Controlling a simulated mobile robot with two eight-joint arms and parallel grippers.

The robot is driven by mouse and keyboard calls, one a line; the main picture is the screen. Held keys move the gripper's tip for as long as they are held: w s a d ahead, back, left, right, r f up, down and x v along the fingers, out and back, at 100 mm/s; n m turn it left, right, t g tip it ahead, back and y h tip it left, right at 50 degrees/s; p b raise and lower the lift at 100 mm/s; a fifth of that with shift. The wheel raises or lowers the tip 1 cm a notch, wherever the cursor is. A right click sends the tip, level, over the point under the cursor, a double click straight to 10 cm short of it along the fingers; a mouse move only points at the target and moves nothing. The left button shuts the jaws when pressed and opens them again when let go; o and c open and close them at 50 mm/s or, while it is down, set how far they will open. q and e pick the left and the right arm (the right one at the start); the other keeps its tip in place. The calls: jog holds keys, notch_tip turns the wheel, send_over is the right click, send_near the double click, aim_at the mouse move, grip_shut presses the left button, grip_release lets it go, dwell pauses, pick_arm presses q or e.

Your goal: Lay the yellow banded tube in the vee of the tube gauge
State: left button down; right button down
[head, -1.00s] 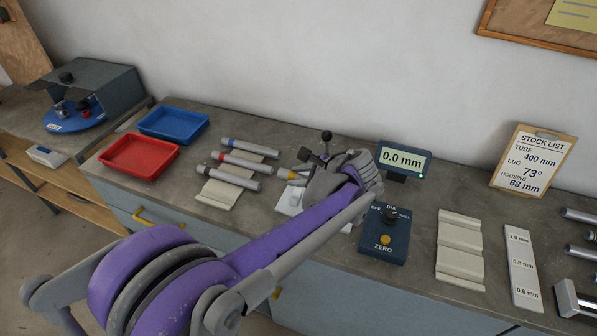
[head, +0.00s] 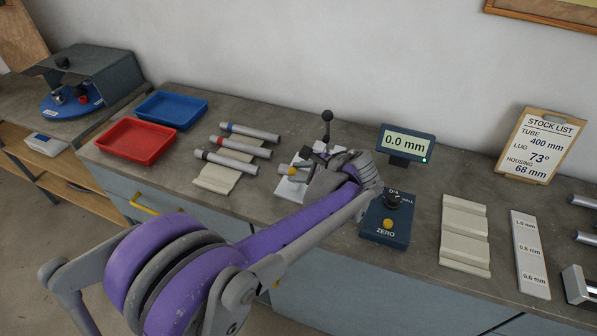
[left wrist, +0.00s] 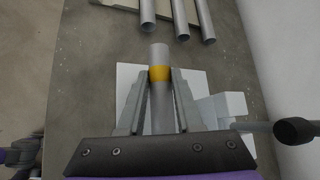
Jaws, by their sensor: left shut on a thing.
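The yellow banded tube (head: 284,169) is grey with a yellow band near its free end. My left gripper (head: 311,172) is shut on it. In the left wrist view the tube (left wrist: 160,55) lies between the two jaws (left wrist: 160,88), with the band just at their tips. The tube gauge has a pale base (head: 287,189) and a black-knobbed lever (head: 327,116). The tube is over the base. My gripper hides the vee, so I cannot tell whether the tube touches it. My right gripper is in neither view.
Several grey tubes with coloured bands lie on a cream rack (head: 216,179) to the left. Behind are a red tray (head: 137,142) and a blue tray (head: 172,109). The readout (head: 407,143) shows 0.0 mm. A blue ZERO box (head: 386,222) stands right of my gripper.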

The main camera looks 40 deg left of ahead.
pick_arm(q)
jog(key=shift+s+d+f, duration=0.2)
jog(key=shift+f, duration=0.5)
jog(key=c, duration=0.5)
grip_release()
jog(key=shift+d+r, duration=0.45)
jog(key=v, duration=1)
jog(key=shift+a+r, duration=0.25)
jog(key=shift+r, duration=0.2)
jog(key=shift+w+a, duration=0.1)
jog(key=s+d+f+n+t+h, duration=0.1)
jog(key=s+d+f+n+h, duration=0.2)
jog(key=s+f+n+h, duration=0.2)
jog(key=s+d+f+n+t+h, duration=0.2)
jog(key=s+d+f+n+h, duration=0.2)
jog(key=s+f+n, duration=0.4)
jog(key=s+h, duration=0.1)
jog(key=s, duration=0.3)
jog(key=shift+s+f+t, duration=0.25)
jog(key=shift+s+t, duration=0.05)
